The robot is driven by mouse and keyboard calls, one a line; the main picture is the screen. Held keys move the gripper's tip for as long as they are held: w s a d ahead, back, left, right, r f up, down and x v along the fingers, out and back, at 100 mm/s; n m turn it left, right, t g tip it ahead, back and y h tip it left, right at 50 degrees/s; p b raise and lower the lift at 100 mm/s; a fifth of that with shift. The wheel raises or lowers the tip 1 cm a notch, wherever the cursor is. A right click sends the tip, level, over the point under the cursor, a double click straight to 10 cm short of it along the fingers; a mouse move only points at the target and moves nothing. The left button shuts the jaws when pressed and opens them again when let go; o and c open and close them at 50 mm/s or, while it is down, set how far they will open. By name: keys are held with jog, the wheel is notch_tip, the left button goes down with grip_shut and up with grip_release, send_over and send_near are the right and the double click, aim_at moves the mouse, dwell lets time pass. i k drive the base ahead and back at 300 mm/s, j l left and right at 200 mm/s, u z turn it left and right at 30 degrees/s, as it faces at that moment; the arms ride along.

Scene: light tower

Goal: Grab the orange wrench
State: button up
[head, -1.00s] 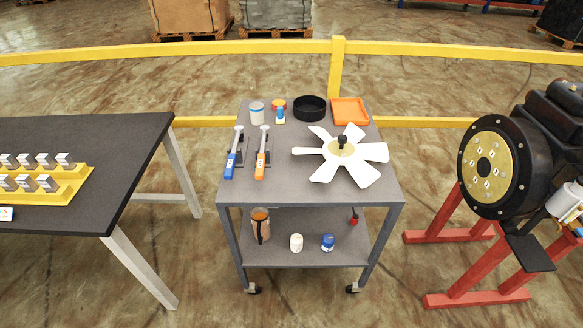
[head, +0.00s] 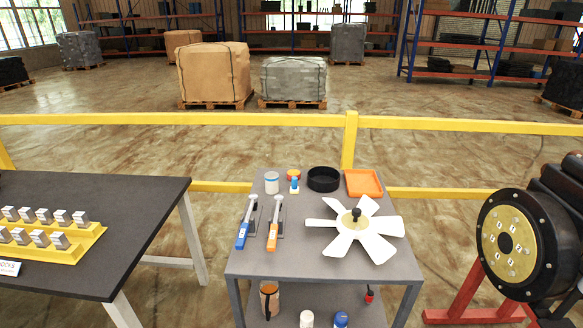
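The orange wrench (head: 273,234) has an orange handle toward the front and a grey metal head toward the back. It lies on the left part of the grey cart's top (head: 299,261), beside a dark holder piece. A similar wrench with a blue handle (head: 243,233) lies just to its left, a small gap apart. My gripper is not in the head view.
A white fan (head: 356,232) fills the cart's right side. A white can (head: 271,183), black bowl (head: 323,179) and orange tray (head: 363,183) line its back. A dark table (head: 130,215) stands left, a machine (head: 520,240) right, a yellow rail (head: 270,120) behind.

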aim_at(279, 199)
jog(key=i+l+u, duration=0.1)
jog(key=u, duration=0.25)
jog(key=i+l+u, duration=0.15)
jog(key=i+u, duration=0.25)
jog(key=l+u, duration=0.2)
jog(key=u, duration=0.15)
